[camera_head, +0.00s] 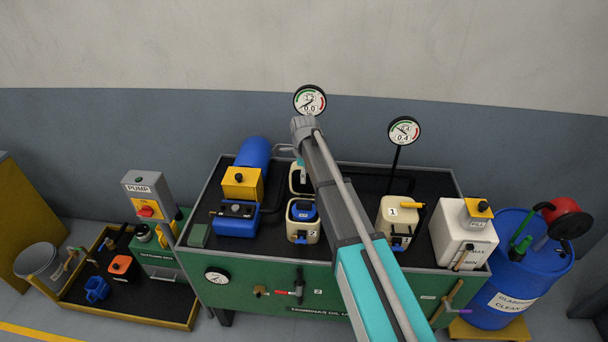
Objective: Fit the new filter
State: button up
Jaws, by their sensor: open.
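No part is plainly marked as the new filter. An open cream housing (292,231) labelled 2 stands on the bench, with a blue insert (303,211) inside it. Another cream housing (383,229), labelled 1, stands to the right with a yellow handle at its top. A third cream housing (294,187) is partly hidden behind my arm. A blue part (97,290) and an orange-topped black box (121,268) sit in the floor tray at left. My arm reaches up across the bench; its forearm hides my gripper's fingers.
The green bench (255,268) carries a blue motor (254,153), a blue pump unit (236,218) and a white tank (462,247). Gauges (310,101) (404,131) rise at the back. A blue drum (528,260) stands right, a grey bucket (41,265) and yellow-edged tray (125,318) left.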

jog(key=shift+r+p, duration=1.75)
jog(key=shift+r, duration=0.3)
jog(key=s+d+f+n+b, duration=0.5)
jog(key=s+d+n, duration=0.4)
jog(key=s+d, duration=0.3)
jog(key=s+d+f+n+b, duration=0.6)
jog(key=s+d+n, duration=0.3)
jog(key=s+d, duration=0.2)
jog(key=s, duration=0.2)
jog(key=shift+s+d, duration=0.35)
jog(key=shift+f, duration=0.1)
jog(key=shift+c, duration=0.4)
